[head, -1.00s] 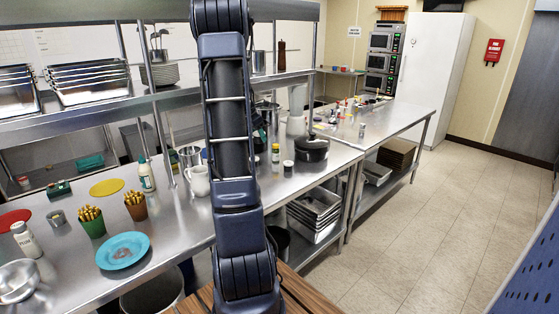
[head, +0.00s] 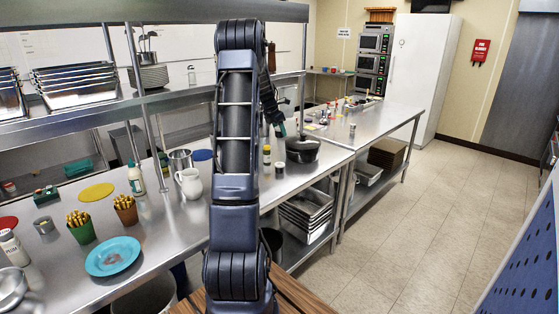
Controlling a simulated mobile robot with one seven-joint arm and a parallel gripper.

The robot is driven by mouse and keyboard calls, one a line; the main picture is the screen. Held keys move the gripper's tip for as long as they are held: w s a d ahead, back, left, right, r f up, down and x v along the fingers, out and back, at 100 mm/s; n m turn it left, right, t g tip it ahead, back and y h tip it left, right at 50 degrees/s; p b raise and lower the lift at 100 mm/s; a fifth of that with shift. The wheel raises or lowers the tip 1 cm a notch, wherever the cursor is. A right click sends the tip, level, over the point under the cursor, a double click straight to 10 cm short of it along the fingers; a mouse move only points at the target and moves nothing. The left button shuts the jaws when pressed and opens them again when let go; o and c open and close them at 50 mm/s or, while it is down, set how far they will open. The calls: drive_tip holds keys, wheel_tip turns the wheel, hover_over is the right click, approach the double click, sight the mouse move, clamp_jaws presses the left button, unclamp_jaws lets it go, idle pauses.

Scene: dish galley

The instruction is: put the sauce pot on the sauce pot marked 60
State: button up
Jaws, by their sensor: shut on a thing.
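My gripper (head: 279,127) shows small and dark at the end of my arm, above the steel counter and just left of the large dark pot (head: 302,150). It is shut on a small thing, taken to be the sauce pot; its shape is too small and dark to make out. A small dark-and-pale container (head: 279,169) stands on the counter below my gripper, in front of the dark pot. Whether it is the sauce pot marked 60 cannot be told, as no number is readable.
A yellow-labelled bottle (head: 266,155) stands beside the small container. A white jug (head: 189,183), a squeeze bottle (head: 135,180), a blue plate (head: 113,256) and cups of fries (head: 125,210) stand further left. An overhead shelf (head: 110,105) runs above the counter.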

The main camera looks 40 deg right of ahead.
wheel_tip(320, 180, down, 15)
drive_tip(key=shift+f, duration=0.1)
idle(0.5)
drive_tip(key=shift+f, duration=0.1)
drive_tip(key=o, duration=1)
drive_tip(key=v, duration=1.2)
drive_tip(key=shift+w+a, duration=0.1)
